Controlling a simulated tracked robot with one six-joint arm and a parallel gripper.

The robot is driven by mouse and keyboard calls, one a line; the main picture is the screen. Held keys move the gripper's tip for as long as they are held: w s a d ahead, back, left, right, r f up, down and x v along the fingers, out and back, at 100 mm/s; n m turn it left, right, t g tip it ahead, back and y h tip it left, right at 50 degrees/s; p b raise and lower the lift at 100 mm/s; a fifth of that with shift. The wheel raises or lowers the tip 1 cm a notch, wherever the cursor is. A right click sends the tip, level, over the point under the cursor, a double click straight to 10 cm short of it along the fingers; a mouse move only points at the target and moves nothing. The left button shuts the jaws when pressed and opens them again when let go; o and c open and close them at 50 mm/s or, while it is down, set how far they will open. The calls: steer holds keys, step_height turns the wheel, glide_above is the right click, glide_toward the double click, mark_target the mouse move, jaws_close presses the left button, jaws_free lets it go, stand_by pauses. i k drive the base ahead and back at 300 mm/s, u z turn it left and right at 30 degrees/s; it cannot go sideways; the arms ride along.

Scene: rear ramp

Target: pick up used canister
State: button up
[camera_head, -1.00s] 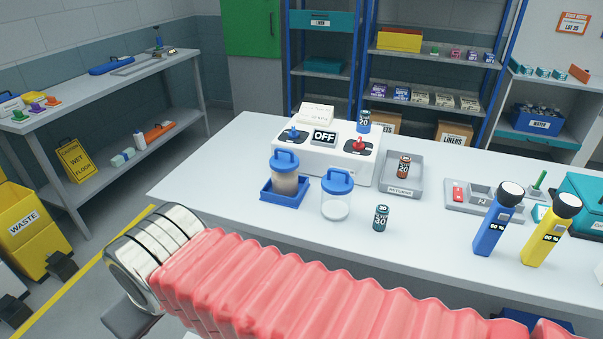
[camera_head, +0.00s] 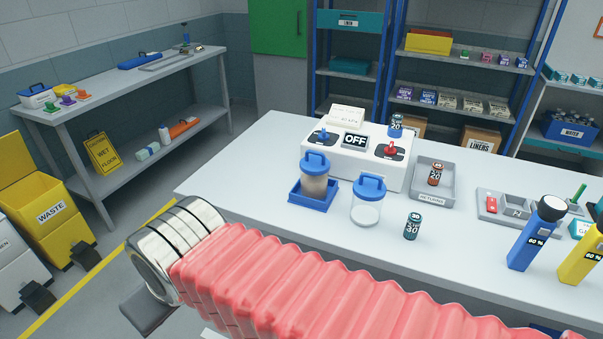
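Three small canisters show, and none is visibly marked as used. A teal canister labelled 30 (camera_head: 412,227) stands upright on the white table (camera_head: 270,222). A brown canister labelled 20 (camera_head: 436,173) stands in the grey returns tray (camera_head: 432,197). A blue canister labelled 20 (camera_head: 396,126) stands at the back right of the white machine (camera_head: 352,172), whose sign reads OFF. My pink-sleeved arm with its metal rings crosses the front of the picture.
A clear jar with a blue lid (camera_head: 367,203) and a filled jar in a blue tray (camera_head: 313,213) stand before the machine. Blue (camera_head: 531,240) and yellow (camera_head: 581,258) bottles stand at the right. A yellow waste bin (camera_head: 50,210) is at the left. The table's left end is clear.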

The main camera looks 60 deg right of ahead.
mark_target(315, 168)
steer(key=i, duration=0.85)
steer(key=z, duration=0.05)
